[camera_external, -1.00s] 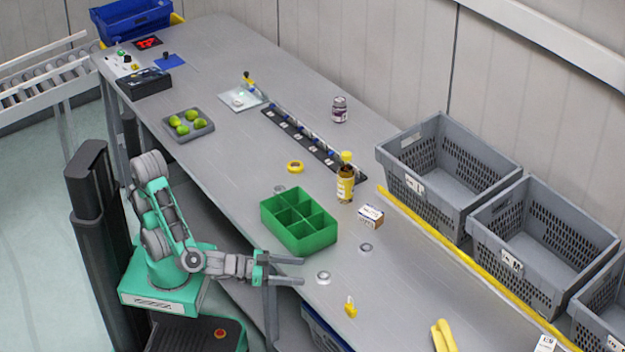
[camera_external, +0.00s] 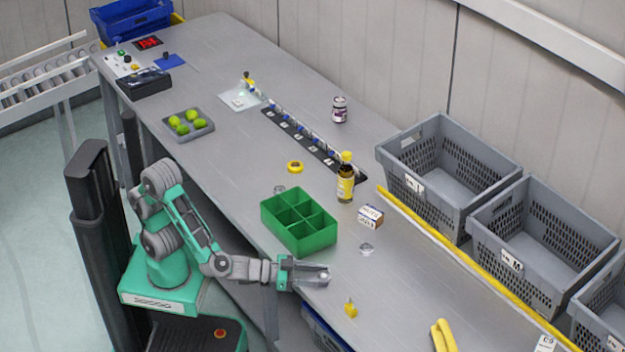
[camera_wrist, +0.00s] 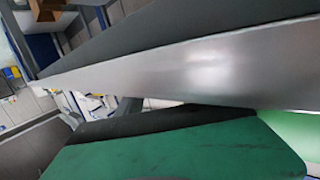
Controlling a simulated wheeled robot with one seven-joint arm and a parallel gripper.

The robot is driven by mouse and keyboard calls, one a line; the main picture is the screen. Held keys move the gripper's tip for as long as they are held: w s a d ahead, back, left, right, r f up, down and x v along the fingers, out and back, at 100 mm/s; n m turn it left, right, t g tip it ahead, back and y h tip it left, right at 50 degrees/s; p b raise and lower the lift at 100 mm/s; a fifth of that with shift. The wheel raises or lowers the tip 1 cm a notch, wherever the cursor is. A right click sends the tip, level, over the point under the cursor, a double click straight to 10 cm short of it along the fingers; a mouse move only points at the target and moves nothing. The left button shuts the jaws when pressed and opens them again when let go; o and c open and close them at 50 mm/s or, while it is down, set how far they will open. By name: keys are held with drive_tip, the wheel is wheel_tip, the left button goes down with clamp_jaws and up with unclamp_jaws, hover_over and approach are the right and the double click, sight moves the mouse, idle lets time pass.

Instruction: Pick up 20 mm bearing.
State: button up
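Several small metal rings that look like bearings lie on the grey workbench (camera_external: 400,290). One ring (camera_external: 325,276) is at the fingertips of my gripper (camera_external: 322,275), near the bench's front edge. It is partly covered by the fingers. The fingers stand apart on either side of it; I cannot tell whether they touch it. A second ring (camera_external: 366,249) lies farther right, and a third (camera_external: 279,190) lies behind the green divided box (camera_external: 315,243). No size is readable on any ring. The wrist view shows a close grey bar and dark and green surfaces, with no ring visible.
The green box stands just behind my gripper. A small carton (camera_external: 370,217), a yellow-labelled bottle (camera_external: 345,186) and a small yellow object (camera_external: 351,310) stand nearby. Grey crates (camera_external: 450,165) line the back right. The bench right of the gripper is mostly clear.

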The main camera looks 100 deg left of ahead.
clamp_jaws()
idle(0.3)
